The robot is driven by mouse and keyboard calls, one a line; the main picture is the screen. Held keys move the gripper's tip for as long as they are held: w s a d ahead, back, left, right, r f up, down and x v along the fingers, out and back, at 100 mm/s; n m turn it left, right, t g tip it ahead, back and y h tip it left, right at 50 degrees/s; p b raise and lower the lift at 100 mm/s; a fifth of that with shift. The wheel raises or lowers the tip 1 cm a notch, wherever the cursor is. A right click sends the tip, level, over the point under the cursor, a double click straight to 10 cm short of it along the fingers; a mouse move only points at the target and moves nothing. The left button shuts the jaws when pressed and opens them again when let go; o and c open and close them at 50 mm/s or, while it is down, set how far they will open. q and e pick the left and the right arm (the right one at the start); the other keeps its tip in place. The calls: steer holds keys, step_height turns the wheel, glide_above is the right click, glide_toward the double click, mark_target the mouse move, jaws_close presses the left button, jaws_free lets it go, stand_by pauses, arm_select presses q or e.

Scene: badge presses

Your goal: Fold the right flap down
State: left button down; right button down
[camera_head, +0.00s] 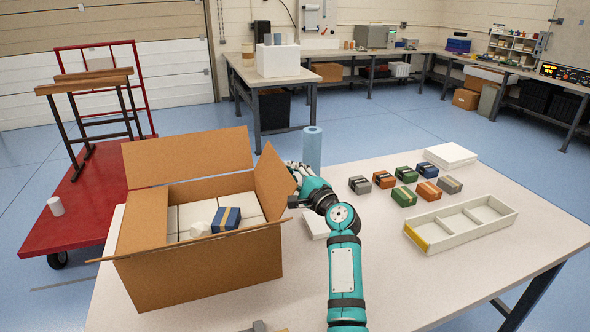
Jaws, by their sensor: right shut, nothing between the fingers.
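An open cardboard box (200,276) stands at the left of the white table. Its right flap (273,182) stands up, roughly upright. The back flap (188,157) also stands up. The front flap is seen nearly edge-on and sticks outward. A blue block with a tan band (226,219) and a small white lumpy object (200,229) lie inside on white packing. My right gripper (293,172) is shut and empty, just right of the right flap, on its outer side. I cannot tell whether it touches the flap. My left gripper is out of view.
Several small banded blocks (404,196) lie right of my right arm. A white divided tray (461,226) and a white slab (450,156) lie at the right. A blue roll (312,148) stands behind my gripper. A red cart (82,205) stands left of the table.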

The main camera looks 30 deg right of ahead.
mark_target(274, 182)
steer(key=a+r+n+p, duration=0.1)
steer(key=n+p, duration=0.1)
steer(key=a+r+n+g+p, duration=0.1)
steer(key=a+n+p, duration=0.1)
steer(key=w+a+r+n+p, duration=0.1)
steer(key=a+n+p, duration=0.1)
steer(key=shift+r+g+y+p, duration=0.2)
steer(key=shift+g+y+p, duration=0.1)
steer(key=shift+y+p, duration=0.1)
steer(key=shift+w+a+n+p, duration=0.2)
steer(key=shift+a+n+p, duration=0.35)
steer(key=shift+n+p, duration=0.25)
steer(key=shift+w+a+f+n+g+p, duration=0.1)
steer(key=shift+w+a+n+g+p, duration=0.05)
steer(key=shift+a+n+p, duration=0.3)
steer(key=shift+w+a+f+n+g+p, duration=0.1)
steer(key=shift+a+n+g+p, duration=0.05)
steer(key=shift+a+n+p, duration=0.3)
steer(key=shift+h, duration=0.3)
